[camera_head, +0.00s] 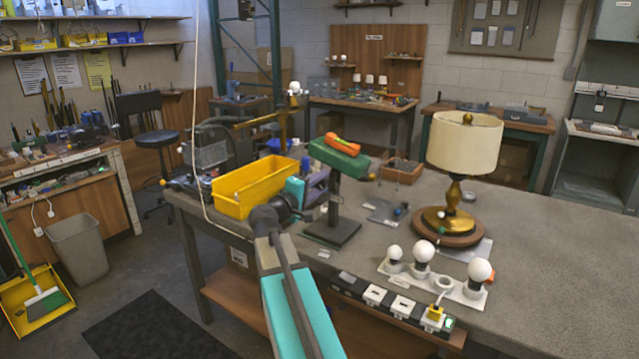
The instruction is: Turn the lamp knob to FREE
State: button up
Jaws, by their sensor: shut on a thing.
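A table lamp with a cream shade (465,143) and brass stem stands on a round wooden base (448,234) at the right of the bench. No FREE marking is readable. My teal arm reaches up from the bottom. My gripper (308,208) is small and partly hidden, left of the black post and well apart from the cream-shaded lamp. What it is shut on is unclear.
A yellow bin (254,186) stands left of my arm's end. White bulbs (423,250) stand in a strip at the front edge, above a row of sockets. A wooden box (401,171) is behind. The bench's right side is clear.

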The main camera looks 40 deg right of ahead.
jog(key=shift+n, duration=0.4)
jog(key=o, duration=1.1)
jog(key=shift+a, duration=0.1)
jog(key=b+v, duration=0.1)
jog(key=v, duration=1.2)
jog(key=shift+a, duration=0.35)
